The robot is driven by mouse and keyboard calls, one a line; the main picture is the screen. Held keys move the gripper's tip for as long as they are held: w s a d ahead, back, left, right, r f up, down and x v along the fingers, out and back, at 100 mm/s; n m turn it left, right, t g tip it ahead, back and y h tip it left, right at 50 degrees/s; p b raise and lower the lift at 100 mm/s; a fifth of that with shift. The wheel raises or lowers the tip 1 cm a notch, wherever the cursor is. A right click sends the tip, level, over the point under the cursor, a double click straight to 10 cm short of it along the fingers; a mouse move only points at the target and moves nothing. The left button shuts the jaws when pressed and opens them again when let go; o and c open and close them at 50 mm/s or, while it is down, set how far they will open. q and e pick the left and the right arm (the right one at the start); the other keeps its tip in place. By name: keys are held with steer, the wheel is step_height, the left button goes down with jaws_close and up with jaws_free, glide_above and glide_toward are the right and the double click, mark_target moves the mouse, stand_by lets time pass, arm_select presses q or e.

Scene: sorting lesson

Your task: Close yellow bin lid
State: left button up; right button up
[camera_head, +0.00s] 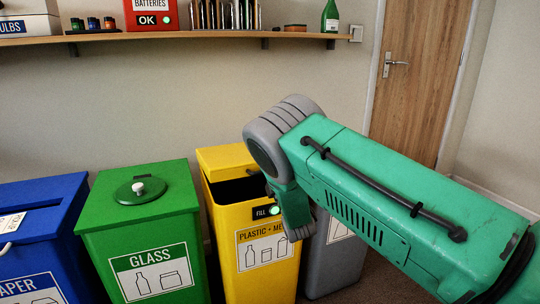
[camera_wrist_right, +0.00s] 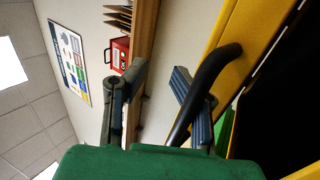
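The yellow bin (camera_head: 268,240) stands in the middle of the head view, with a dark opening under its yellow lid (camera_head: 226,158), which is raised at the back. My right arm reaches in from the right, and its wrist covers the bin's upper right side. My right gripper's fingers are hidden there. In the right wrist view, the right gripper (camera_wrist_right: 158,82) has its two fingers apart, with nothing seen between the tips. A black curved bar (camera_wrist_right: 208,78) passes close to one finger, beside a yellow edge (camera_wrist_right: 232,35) and the dark opening. My left gripper is not in view.
A green bin (camera_head: 140,225) and a blue bin (camera_head: 40,240) stand to the left, a grey bin (camera_head: 335,262) to the right. A wall shelf (camera_head: 200,37) above holds a red box (camera_head: 152,15) and a green bottle (camera_head: 330,17). A wooden door (camera_head: 415,80) is behind.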

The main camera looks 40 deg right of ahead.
steer(key=s+a+f+b, duration=0.1)
steer(key=s+f+b, duration=0.1)
steer(key=s+f, duration=0.2)
step_height(320, 180, down, 3)
steer(key=shift+s+b, duration=0.3)
steer(key=shift+b, duration=0.05)
stand_by(0.4)
steer(key=shift+f, duration=0.1)
stand_by(0.3)
